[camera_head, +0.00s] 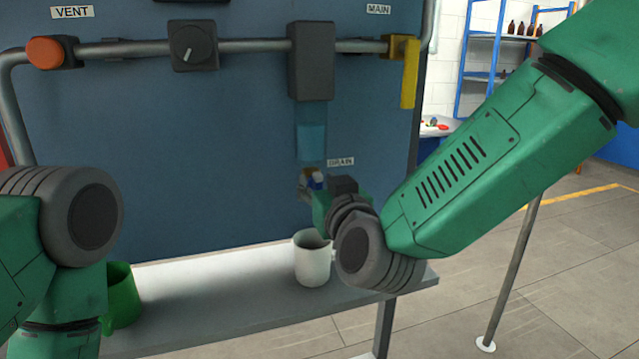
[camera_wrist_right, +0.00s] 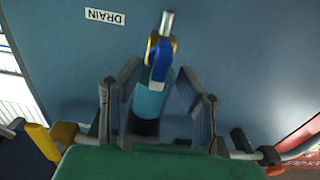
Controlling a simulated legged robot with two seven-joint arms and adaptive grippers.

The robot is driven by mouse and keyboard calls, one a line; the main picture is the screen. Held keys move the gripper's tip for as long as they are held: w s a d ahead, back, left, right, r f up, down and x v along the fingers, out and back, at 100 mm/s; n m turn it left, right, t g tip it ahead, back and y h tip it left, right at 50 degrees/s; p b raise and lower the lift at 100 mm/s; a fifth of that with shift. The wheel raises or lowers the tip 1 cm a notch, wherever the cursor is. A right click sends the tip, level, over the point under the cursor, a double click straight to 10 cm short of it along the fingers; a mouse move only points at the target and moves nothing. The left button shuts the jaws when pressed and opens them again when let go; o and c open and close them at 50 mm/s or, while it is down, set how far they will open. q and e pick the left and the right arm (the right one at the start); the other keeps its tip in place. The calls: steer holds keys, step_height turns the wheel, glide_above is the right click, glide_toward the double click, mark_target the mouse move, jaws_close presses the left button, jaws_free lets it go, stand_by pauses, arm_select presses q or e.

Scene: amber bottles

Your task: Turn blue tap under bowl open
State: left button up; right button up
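The blue tap handle (camera_head: 316,181) is under the clear blue bowl (camera_head: 311,133), beside the DRAIN label. In the right wrist view the blue handle (camera_wrist_right: 160,63) sits on a brass body with a grey spout, in front of the bowl (camera_wrist_right: 150,101). My right gripper (camera_head: 313,188) is at the tap, mostly hidden by its own wrist in the head view. In the right wrist view my right gripper (camera_wrist_right: 158,75) has its fingers apart, one on each side of the handle, with visible gaps. My left arm is at the left; its gripper is out of view.
A white mug (camera_head: 312,262) stands on the grey shelf (camera_head: 220,312) below the tap; a green mug (camera_head: 121,298) is at left. Above are an orange VENT knob (camera_head: 46,52), a black dial (camera_head: 193,46) and a yellow MAIN handle (camera_head: 410,72) on a pipe.

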steer(key=shift+d, duration=0.1)
jaws_close()
steer(key=shift+s+n+p, duration=0.1)
steer(key=shift+n+p, duration=0.3)
steer(key=shift+n, duration=0.5)
steer(key=n, duration=0.2)
steer(key=shift+a+f+n, duration=0.15)
steer(key=shift+a+n, duration=0.1)
steer(key=shift+n, duration=0.05)
jaws_free()
steer(key=shift+s, duration=0.15)
